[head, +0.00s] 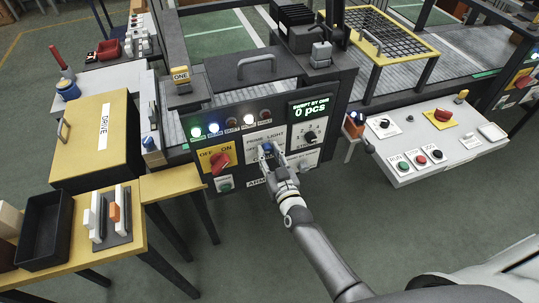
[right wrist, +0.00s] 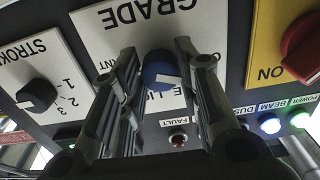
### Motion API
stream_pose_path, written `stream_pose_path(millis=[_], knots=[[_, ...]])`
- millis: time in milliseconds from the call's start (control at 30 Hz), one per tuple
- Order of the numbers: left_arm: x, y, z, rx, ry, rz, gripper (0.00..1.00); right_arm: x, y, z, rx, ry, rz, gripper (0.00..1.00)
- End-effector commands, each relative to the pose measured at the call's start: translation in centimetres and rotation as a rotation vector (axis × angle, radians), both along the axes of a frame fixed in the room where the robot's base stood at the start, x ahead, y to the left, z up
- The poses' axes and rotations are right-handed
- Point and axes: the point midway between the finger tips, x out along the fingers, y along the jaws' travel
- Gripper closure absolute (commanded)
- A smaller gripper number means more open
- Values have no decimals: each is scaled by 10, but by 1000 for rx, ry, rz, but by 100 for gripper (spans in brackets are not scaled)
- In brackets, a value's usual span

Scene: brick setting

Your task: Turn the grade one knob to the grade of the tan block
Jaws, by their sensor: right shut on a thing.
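The grade knob (right wrist: 160,70) is round and blue with a white pointer mark, on a white plate (right wrist: 130,25) lettered GRADE, upside down in the right wrist view. In the head view the plate is on the front panel of the machine and the knob (head: 267,147) is partly hidden by my gripper. My right gripper (head: 270,155) is shut on the knob, one finger on each side. Some grade words are covered by the fingers. A tan block (head: 8,220) stands at the far left edge, partly out of frame. My left gripper is not in view.
A red OFF/ON switch (head: 219,162) is beside the plate, and a black STROKE knob (head: 310,136) on the other side. Above is a lit display (head: 310,109) reading 0 pcs. A black tray (head: 42,232) and a rack (head: 110,233) with blocks are at lower left.

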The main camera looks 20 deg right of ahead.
Motion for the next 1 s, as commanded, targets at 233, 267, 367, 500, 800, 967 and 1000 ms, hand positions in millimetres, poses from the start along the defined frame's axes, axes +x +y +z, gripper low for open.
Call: stream_pose_path(millis=[233,267,367,500,800,967,1000], knots=[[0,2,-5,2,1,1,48,0,1,-1,232,8,0,93],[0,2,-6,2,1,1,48,0,1,-1,260,9,1,93],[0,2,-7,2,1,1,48,0,1,-1,349,13,0,93],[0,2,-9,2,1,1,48,-1,1,-1,458,18,1,93],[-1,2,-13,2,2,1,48,-1,1,-1,622,23,0,93],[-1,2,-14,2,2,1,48,-1,1,-1,664,25,0,93],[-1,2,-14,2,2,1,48,-1,1,-1,671,25,0,93]])
